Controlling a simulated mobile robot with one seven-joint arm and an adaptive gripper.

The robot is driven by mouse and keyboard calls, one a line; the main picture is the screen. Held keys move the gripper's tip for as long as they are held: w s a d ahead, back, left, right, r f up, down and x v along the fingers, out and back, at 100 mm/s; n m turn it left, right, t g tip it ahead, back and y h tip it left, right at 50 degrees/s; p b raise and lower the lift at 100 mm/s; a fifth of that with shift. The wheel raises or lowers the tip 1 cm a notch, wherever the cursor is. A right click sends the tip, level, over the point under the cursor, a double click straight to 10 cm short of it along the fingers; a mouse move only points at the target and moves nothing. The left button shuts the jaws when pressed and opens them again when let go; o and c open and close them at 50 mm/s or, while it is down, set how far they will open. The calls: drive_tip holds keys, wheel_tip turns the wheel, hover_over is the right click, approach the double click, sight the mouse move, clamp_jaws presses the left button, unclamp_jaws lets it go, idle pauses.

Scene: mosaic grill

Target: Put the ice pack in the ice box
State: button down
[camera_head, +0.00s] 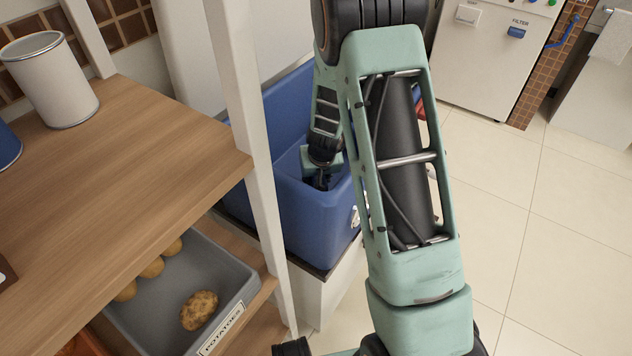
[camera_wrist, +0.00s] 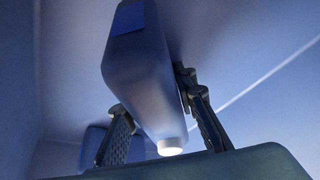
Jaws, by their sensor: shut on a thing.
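The ice box (camera_head: 318,222) is a blue open-topped box behind the shelf post in the head view. My gripper (camera_head: 322,182) reaches down inside it, partly hidden by its walls. In the wrist view my gripper (camera_wrist: 150,95) is shut on the ice pack (camera_wrist: 140,75), a blue slab with a white cap, with one finger on each side. Blue walls (camera_wrist: 235,45) surround the pack in that view. I cannot make out the pack in the head view. I cannot tell whether it touches the box floor.
A wooden shelf (camera_head: 130,170) with a white canister (camera_head: 50,85) stands at left. Below it is a grey potato bin (camera_head: 150,315). A white post (camera_head: 245,130) stands close to the box. Another blue shape (camera_wrist: 93,145) shows beyond one finger. Tiled floor (camera_head: 530,200) is clear at right.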

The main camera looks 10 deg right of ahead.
drive_tip(key=shift+r, duration=0.15)
drive_tip(key=shift+f, duration=0.2)
drive_tip(key=c, duration=1.6)
unclamp_jaws()
drive_tip(key=shift+r, duration=0.1)
drive_tip(key=shift+r, duration=0.25)
drive_tip(key=p+v, duration=0.4)
drive_tip(key=v, duration=0.7)
drive_tip(key=shift+s+r, duration=0.25)
drive_tip(key=shift+r, duration=0.05)
